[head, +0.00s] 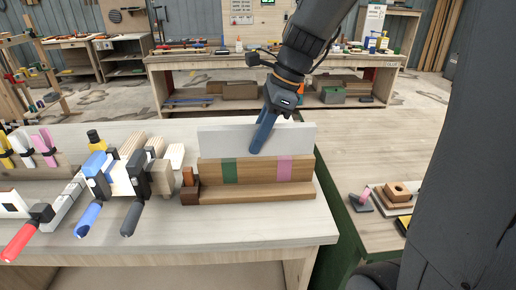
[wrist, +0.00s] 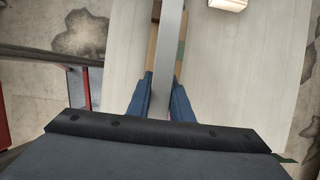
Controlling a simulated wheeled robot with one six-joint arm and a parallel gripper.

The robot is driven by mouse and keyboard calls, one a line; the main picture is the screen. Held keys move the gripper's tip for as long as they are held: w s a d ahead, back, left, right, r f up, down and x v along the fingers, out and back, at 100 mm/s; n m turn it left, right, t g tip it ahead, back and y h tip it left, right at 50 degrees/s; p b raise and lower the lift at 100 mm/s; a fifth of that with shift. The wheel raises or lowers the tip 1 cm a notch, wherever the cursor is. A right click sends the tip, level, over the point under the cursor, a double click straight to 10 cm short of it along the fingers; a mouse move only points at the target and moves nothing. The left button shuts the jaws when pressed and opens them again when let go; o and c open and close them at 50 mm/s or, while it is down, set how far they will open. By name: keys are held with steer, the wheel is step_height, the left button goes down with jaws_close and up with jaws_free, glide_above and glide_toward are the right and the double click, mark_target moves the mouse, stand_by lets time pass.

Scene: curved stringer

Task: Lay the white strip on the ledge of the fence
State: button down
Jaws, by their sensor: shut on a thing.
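The white strip (head: 220,140) is a long pale board standing on edge, upright, just behind or above the wooden fence (head: 255,170). My gripper (head: 262,136) comes down from above and is shut on the strip near its middle. In the wrist view the strip (wrist: 170,60) runs between the two blue fingers (wrist: 160,100). The fence has a green and a pink band on its face and a lower wooden ledge (head: 258,193) along its front. The strip's lower edge is hidden behind the fence, so I cannot tell whether it touches anything.
Clamps with blue and black handles (head: 110,190) stand left of the fence, and a small dark red-brown block (head: 189,192) sits at its left end. The bench top (head: 250,228) in front is clear. A second table at right holds small wooden parts (head: 397,192).

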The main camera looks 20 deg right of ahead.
mark_target(277, 125)
steer(key=shift+f, duration=1.45)
steer(key=shift+f, duration=0.6)
steer(key=c, duration=1.6)
jaws_free()
steer(key=b+v, duration=0.1)
steer(key=v, duration=1.2)
steer(key=shift+w+a+r+b, duration=0.1)
steer(key=shift+a+r+b, duration=0.1)
steer(key=shift+b, duration=0.15)
